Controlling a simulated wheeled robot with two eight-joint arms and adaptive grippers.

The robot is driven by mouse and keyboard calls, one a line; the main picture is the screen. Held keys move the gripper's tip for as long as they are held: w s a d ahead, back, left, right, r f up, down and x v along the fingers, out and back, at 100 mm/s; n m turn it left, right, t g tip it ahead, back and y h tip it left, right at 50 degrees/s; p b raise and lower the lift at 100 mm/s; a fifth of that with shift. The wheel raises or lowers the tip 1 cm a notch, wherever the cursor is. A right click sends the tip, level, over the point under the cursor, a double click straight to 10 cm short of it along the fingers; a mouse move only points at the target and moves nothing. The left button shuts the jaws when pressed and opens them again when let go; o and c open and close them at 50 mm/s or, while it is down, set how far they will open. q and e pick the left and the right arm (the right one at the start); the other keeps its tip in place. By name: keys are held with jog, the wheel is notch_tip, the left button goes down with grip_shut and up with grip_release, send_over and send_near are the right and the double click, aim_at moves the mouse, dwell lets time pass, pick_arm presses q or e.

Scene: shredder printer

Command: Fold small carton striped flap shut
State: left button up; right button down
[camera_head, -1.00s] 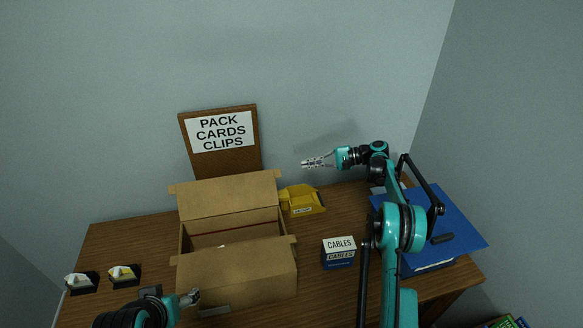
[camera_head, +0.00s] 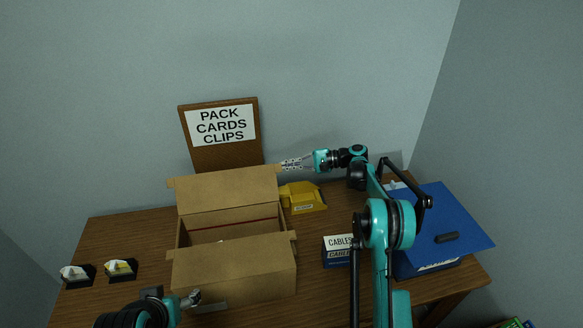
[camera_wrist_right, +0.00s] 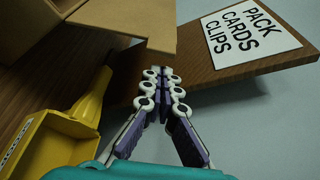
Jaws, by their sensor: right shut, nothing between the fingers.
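The open brown carton (camera_head: 235,273) stands on the table. Its back flap (camera_head: 228,193) rises toward the sign board, and its front flap leans outward; I can make out no stripes on either flap. My right gripper (camera_head: 285,165) is shut and empty, pointing left at the back flap's upper right corner. In the right wrist view its tips (camera_wrist_right: 163,76) lie close to the flap edge (camera_wrist_right: 130,18); I cannot tell whether they touch. My left gripper (camera_head: 195,297) is low in front of the carton, its jaws too small to read.
A sign board (camera_head: 226,135) stands behind the carton. A yellow dispenser-like object (camera_head: 306,197) sits under my right gripper. A CABLES box (camera_head: 338,250) and a blue-topped box (camera_head: 445,225) are to the right. Two small dark holders (camera_head: 120,270) are at the left.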

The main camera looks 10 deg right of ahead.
pick_arm(q)
jog(key=shift+f, duration=0.25)
pick_arm(e)
jog(key=shift+s+r, duration=0.4)
jog(key=shift+s, duration=0.15)
jog(key=shift+s+r, duration=0.25)
